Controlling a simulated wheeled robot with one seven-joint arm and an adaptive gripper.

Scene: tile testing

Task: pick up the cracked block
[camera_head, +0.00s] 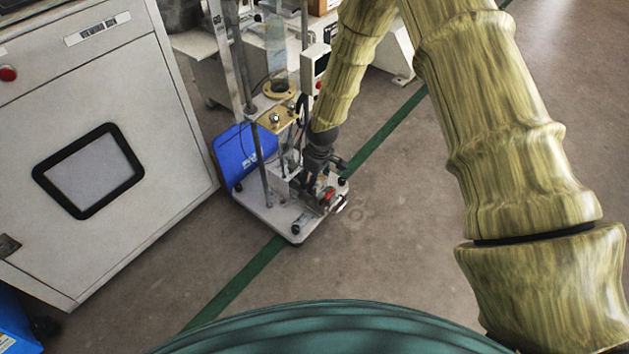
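My arm reaches down from the upper right, and my gripper (318,186) is at its end, dark and small in the middle of the picture. It points down at the front part of a grey base plate (262,207) of a test stand. Small metal and red parts crowd around the fingertips, so I cannot tell whether the fingers are open or shut, or whether they touch anything. I cannot make out a cracked block; the gripper and the clutter may hide it.
A large white cabinet (120,215) with a dark-framed window stands at left. A blue panel (233,158) and upright metal posts (250,110) stand close to my gripper. A green line (235,285) crosses the floor. The floor (400,215) right of the stand is clear.

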